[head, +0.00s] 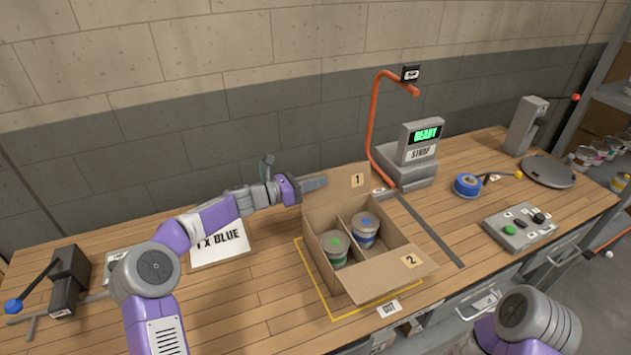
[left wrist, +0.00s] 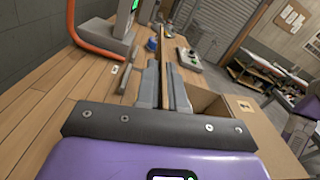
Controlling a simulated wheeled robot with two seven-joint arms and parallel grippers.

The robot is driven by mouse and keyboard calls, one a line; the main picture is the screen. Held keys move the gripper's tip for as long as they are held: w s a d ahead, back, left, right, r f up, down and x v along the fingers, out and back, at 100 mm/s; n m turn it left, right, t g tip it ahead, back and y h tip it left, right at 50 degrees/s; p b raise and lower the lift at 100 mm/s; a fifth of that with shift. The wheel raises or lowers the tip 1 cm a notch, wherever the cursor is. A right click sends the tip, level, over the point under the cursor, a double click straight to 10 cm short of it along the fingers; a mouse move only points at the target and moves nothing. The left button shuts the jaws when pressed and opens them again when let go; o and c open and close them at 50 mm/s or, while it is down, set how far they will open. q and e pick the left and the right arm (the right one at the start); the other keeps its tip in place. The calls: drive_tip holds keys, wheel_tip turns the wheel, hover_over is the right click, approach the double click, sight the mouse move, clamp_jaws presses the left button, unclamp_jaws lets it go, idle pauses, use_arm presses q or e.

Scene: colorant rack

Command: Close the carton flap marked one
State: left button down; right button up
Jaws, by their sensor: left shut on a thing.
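An open brown carton (head: 322,270) stands on the bench, with a divider between two cans. The flap marked one (head: 350,184) stands up at the carton's back edge. The flap marked two (head: 405,265) is folded outward at the front right. My left gripper (head: 318,183) is shut on the left part of flap one. In the left wrist view the flap's edge runs between the two fingers (left wrist: 166,75). My right arm shows at the lower right, its gripper out of frame.
An orange curved post (head: 372,125) and a grey device reading READY (head: 419,140) stand behind the carton. A button box (head: 520,229) and a blue roll (head: 467,185) lie to the right. A white sign (head: 220,243) lies left. Yellow tape surrounds the carton.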

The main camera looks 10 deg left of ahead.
use_arm(q)
drive_tip(key=shift+r, duration=0.1)
idle(0.4)
drive_tip(key=c, duration=1.3)
unclamp_jaws()
drive_tip(key=p+v, duration=0.1)
drive_tip(key=v, duration=0.6)
drive_tip(key=shift+s+a, duration=0.2)
